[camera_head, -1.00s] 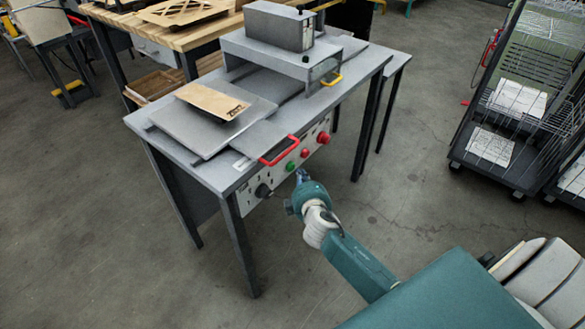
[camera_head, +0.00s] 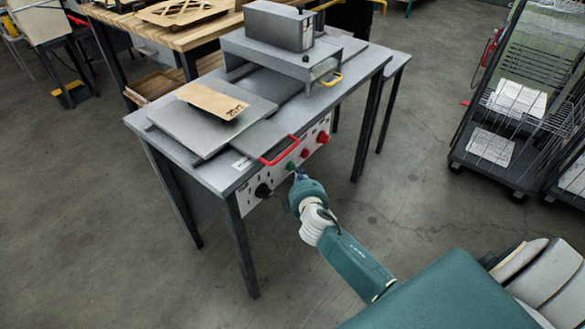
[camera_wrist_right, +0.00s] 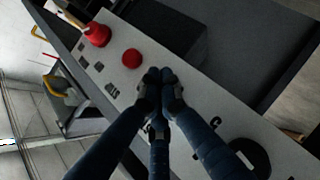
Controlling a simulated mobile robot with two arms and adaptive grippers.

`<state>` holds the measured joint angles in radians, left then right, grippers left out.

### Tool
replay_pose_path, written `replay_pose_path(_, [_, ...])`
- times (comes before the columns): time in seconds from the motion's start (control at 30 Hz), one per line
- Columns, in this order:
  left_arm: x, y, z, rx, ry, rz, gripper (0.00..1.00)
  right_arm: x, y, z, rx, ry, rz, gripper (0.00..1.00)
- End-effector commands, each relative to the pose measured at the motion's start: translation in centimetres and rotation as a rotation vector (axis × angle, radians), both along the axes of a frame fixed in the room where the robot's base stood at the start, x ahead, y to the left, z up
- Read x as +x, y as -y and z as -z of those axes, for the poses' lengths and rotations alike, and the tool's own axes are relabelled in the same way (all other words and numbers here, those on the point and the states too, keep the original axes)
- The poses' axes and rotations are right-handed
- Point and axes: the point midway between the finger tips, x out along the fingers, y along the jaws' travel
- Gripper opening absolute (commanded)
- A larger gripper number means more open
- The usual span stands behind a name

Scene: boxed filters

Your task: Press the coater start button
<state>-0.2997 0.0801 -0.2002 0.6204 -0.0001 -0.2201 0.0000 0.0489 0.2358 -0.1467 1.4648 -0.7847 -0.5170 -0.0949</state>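The coater (camera_head: 262,100) is a grey table-like machine with a light control panel (camera_head: 278,178) on its front edge. A green button (camera_head: 290,165), presumably the start button, shows on the panel in the head view. My right gripper (camera_head: 298,173) is right at the panel by the green button. In the right wrist view the fingers of my right gripper (camera_wrist_right: 160,77) are shut together with nothing between them, tips over the panel. They hide the green button there. I cannot tell whether the tips touch it. My left gripper is not in view.
A small red button (camera_head: 305,153) and a larger red knob (camera_head: 323,137) sit right of the green one; a black knob (camera_head: 263,190) sits left. A red handle (camera_head: 279,151) juts out just above. A wire cart (camera_head: 515,115) stands at right; floor between is clear.

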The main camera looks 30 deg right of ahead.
Motion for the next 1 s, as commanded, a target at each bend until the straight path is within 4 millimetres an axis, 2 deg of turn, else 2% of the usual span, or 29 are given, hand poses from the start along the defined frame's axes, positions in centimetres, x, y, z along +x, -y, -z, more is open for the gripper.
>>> replay_pose_path(1.0, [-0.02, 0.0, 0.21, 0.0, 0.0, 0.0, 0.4, 0.75, -0.34, -0.06, 0.0, 0.0, -0.001, 0.0])
